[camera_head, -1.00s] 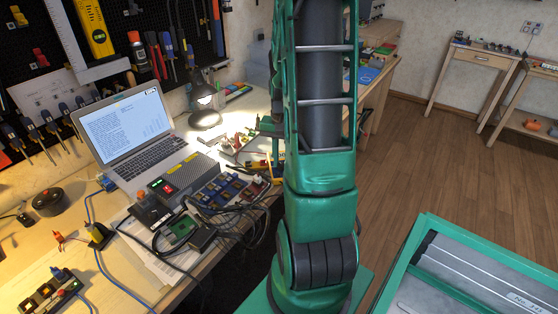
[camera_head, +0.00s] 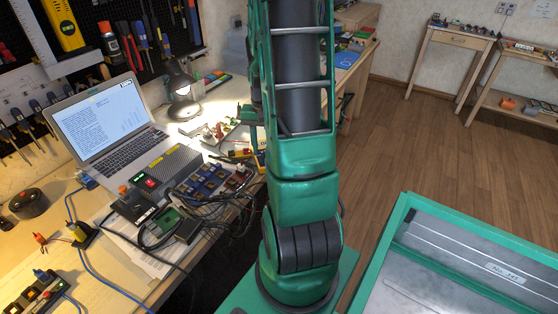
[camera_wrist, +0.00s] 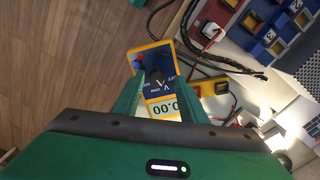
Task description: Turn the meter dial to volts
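The meter (camera_wrist: 173,71) is yellow with a dark blue face, in the upper middle of the wrist view. White marks, including a V, show on the face around the dial area (camera_wrist: 160,86); the dial's exact setting is too small to tell. A small red and blue part shows at its left edge. My gripper (camera_wrist: 163,98) is open, its green fingers apart on either side of the meter in the picture. Contact cannot be told. In the head view my arm hides the gripper; a yellow edge beside the arm may be the meter.
Blue and red bins (camera_wrist: 265,38) lie right of the meter. A green-rimmed tray (camera_head: 400,215) stands at lower right.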

